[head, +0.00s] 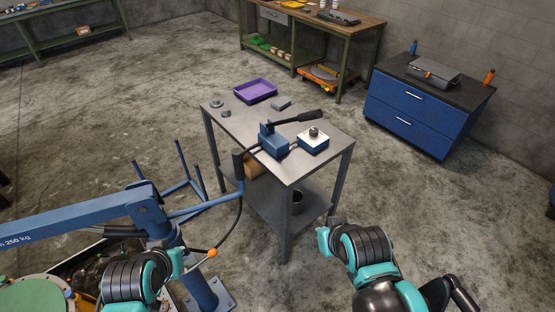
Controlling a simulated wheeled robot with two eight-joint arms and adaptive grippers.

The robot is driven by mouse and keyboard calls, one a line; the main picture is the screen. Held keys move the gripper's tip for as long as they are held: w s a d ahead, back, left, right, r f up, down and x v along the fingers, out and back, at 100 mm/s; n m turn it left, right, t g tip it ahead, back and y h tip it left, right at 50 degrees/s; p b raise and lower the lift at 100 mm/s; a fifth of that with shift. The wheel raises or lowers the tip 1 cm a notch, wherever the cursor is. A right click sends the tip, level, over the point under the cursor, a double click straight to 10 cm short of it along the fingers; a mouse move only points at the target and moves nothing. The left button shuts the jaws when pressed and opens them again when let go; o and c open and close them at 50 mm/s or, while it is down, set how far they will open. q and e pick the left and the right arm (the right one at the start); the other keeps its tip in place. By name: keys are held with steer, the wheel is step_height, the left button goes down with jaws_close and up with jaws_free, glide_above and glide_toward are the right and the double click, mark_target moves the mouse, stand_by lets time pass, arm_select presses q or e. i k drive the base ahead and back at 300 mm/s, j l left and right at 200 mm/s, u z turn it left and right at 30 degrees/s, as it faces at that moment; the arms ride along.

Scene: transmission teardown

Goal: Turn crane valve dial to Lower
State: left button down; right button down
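The crane valve (312,143) looks like a small box with a white top and blue sides, near the right edge of the grey metal table (240,122). A dark round dial (314,131) sits on its top; its markings and setting are too small to read. Beside it on the left is a blue pump unit (272,142) with a long black lever pointing right. Teal and black links of both my arms show at the bottom of the head view, short of the table. Neither gripper can be made out.
The blue crane (75,216) stands at the left, its boom and post near the table. A black hose with an orange fitting (211,253) hangs by it. A purple tray (256,90) lies at the table's far end. A blue cabinet (415,112) stands right; floor between is clear.

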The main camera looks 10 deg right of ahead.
mark_target(313, 132)
steer(key=i+l, duration=0.1)
steer(key=l, duration=0.3)
steer(key=i+l, duration=0.15)
steer(key=l, duration=0.2)
steer(key=i+l, duration=0.1)
steer(key=l, duration=0.3)
steer(key=i+l, duration=0.15)
steer(key=l, duration=0.2)
steer(key=i+l, duration=0.1)
steer(key=l, duration=0.3)
steer(key=i+l, duration=1)
steer(key=k+l+z, duration=0.05)
steer(key=l, duration=0.05)
